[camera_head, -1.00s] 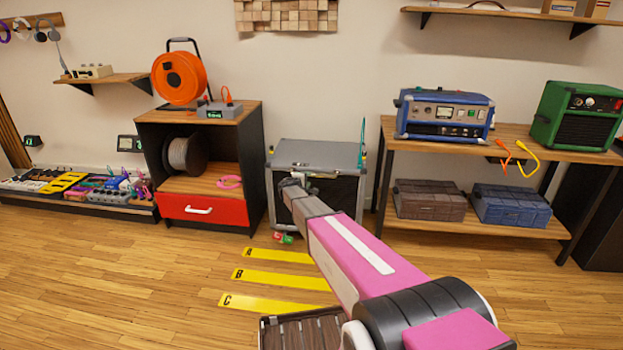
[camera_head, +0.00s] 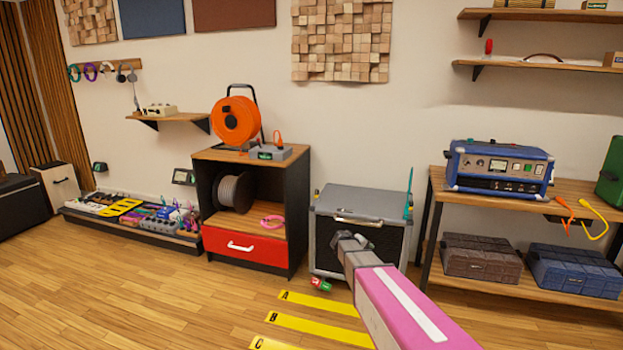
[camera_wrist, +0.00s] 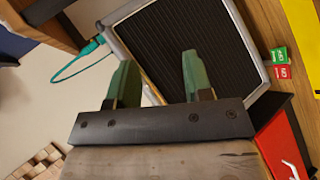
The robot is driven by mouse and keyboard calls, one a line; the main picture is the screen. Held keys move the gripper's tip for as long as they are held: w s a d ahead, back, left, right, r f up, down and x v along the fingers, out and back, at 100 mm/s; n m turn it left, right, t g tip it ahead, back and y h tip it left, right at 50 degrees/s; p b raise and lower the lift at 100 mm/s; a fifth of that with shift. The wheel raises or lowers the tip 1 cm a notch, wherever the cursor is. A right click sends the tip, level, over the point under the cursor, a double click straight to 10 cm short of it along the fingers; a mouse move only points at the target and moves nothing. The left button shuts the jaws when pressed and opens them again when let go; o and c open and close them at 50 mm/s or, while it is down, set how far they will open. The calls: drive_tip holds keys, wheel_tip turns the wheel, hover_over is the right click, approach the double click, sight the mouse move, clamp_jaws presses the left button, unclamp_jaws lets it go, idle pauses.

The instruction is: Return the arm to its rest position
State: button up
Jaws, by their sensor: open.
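My pink and grey arm reaches from the bottom right of the head view toward the grey-topped amp (camera_head: 362,205). My gripper (camera_head: 350,240) shows small in front of the amp's dark grille. In the wrist view my gripper (camera_wrist: 158,82) has two green fingers set apart, with nothing between them. The amp grille (camera_wrist: 185,45) lies beyond the fingertips in that view. I cannot tell the exact gap between the fingers and the amp.
A black cabinet with a red drawer (camera_head: 243,247) stands left of the amp. A wooden bench (camera_head: 440,187) with a blue amplifier (camera_head: 498,168) stands right. Red and green tags (camera_head: 320,284) lie at the amp's foot. Yellow floor strips (camera_head: 318,328) lie in front; the left floor is clear.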

drive_tip(key=s+a+m+g+y, duration=0.1)
drive_tip(key=s+a+g+y, duration=0.1)
drive_tip(key=s, duration=0.8)
drive_tip(key=s+a+r+m+g+y, duration=0.1)
drive_tip(key=s+y, duration=0.3)
drive_tip(key=s, duration=0.7)
drive_tip(key=s+a+m+g+y, duration=0.2)
drive_tip(key=s+m+g+y, duration=0.1)
drive_tip(key=s, duration=0.7)
drive_tip(key=shift+s+a+r, duration=0.2)
drive_tip(key=shift+a+r, duration=0.15)
drive_tip(key=shift+r, duration=0.05)
